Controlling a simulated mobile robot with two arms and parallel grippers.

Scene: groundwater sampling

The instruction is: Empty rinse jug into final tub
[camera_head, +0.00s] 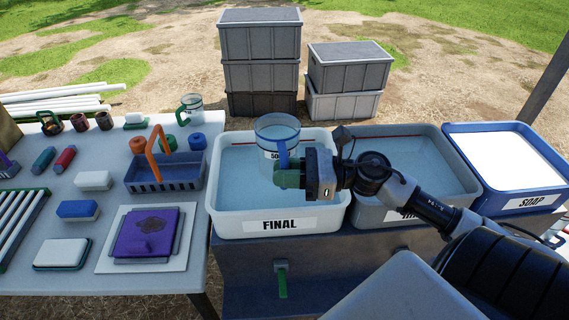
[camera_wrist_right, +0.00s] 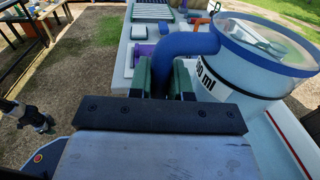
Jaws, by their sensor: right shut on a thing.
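The rinse jug (camera_head: 277,133) is a clear jug with a blue rim, a blue handle and a dark volume mark. My right gripper (camera_head: 287,174) is shut on its handle and holds it over the white final tub (camera_head: 227,222), which is labelled FINAL and has water in it. The jug looks close to upright, perhaps slightly tilted. In the right wrist view the jug (camera_wrist_right: 258,75) fills the upper right, with its blue handle between the green fingers of the gripper (camera_wrist_right: 170,85).
A grey tub (camera_head: 440,150) of water and a blue soap tub (camera_head: 468,142) stand to the right of the final tub. Grey crates (camera_head: 260,75) stand behind.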

